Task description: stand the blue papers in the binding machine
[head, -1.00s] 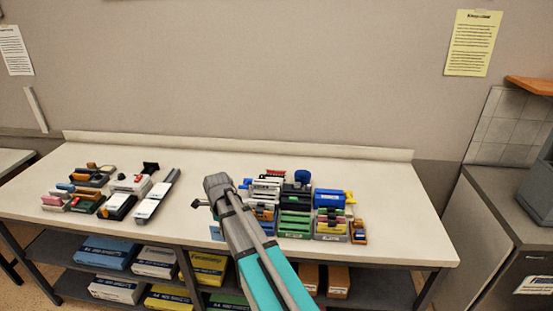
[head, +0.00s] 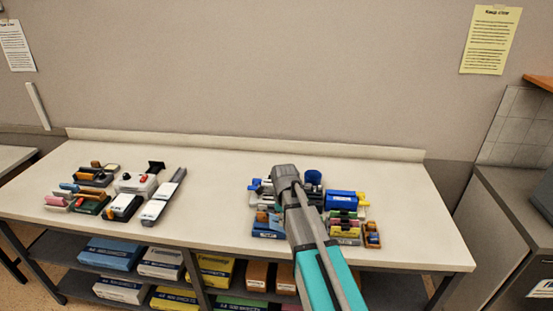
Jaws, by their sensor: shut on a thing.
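My gripper (head: 286,175) is over the right-hand group of office devices on the table. My own arm covers its fingertips. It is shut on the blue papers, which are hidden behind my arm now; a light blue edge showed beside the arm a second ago. I cannot tell for sure which device is the binding machine. A grey-white device (head: 257,189) stands just left of my wrist, and a blue device with a yellow part (head: 342,200) stands to its right. My arm hides the devices between them.
Small blue and orange items (head: 268,227) and green and yellow ones (head: 345,228) sit at the group's front. Another group with a long grey device (head: 163,200) is at the left. The middle of the table (head: 212,190) is clear. Boxes fill the shelf below.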

